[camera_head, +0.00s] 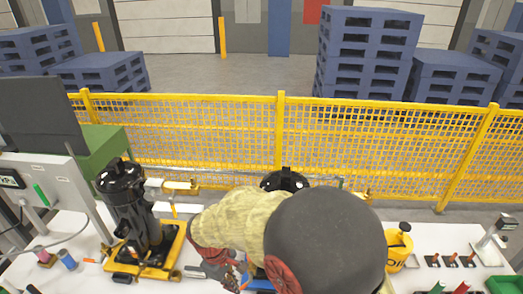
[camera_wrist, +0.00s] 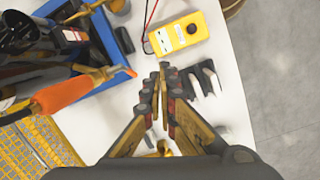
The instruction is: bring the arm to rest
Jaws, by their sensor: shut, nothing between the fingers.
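My gripper (camera_wrist: 162,78) shows in the wrist view with its two fingers together and nothing between them. It is above the white bench (camera_wrist: 232,118), beside a yellow meter (camera_wrist: 180,34).
A black compressor (camera_head: 135,205) stands on a yellow base at left; another black top (camera_head: 285,180) shows behind my arm. An orange handle (camera_wrist: 65,94) and blue frame (camera_wrist: 107,35) lie left of my fingers. A yellow fence (camera_head: 350,135) runs behind.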

